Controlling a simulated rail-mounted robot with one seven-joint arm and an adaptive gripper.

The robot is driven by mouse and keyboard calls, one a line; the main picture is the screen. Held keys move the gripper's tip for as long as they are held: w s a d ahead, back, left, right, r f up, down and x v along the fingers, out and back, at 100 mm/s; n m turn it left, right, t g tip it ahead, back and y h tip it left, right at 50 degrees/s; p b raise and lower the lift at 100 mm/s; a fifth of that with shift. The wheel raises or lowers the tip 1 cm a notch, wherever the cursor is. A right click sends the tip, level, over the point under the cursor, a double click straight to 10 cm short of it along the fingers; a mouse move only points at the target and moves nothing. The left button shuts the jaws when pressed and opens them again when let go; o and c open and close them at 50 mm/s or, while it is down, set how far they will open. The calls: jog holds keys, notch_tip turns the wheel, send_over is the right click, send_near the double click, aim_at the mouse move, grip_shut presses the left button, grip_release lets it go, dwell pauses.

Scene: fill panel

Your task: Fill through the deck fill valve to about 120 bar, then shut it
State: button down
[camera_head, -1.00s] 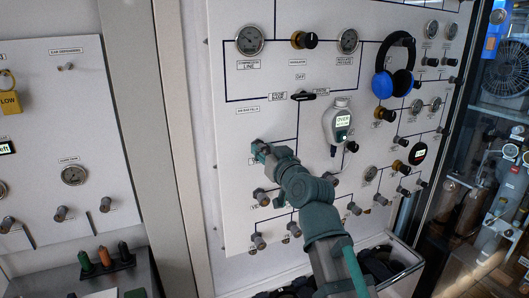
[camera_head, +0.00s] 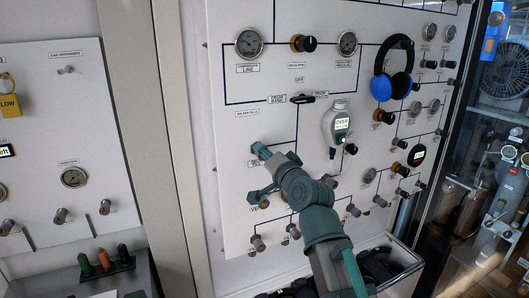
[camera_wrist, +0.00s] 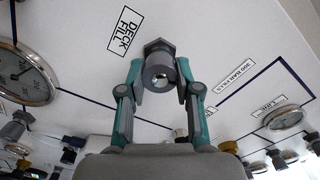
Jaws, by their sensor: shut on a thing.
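The deck fill valve (camera_wrist: 159,64) is a grey round knob with a hex collar on the white panel, beside its DECK FILL label (camera_wrist: 126,32) in the wrist view. My gripper (camera_wrist: 161,82) has a teal-and-grey finger on each side of the knob and is shut on it. In the head view my gripper (camera_head: 259,172) is against the lower left of the panel, and it hides the knob there. A round dial gauge (camera_wrist: 22,72) shows at the left of the wrist view. Its reading is too small to tell.
The panel (camera_head: 240,120) carries several other knobs and gauges around my gripper. A bin (camera_head: 405,262) stands below. A second panel (camera_head: 85,130) is at the left.

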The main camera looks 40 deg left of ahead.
jog(key=shift+m+p, duration=0.7)
jog(key=shift+m, duration=1.3)
jog(key=c, duration=0.8)
grip_release()
jog(key=v, duration=1.2)
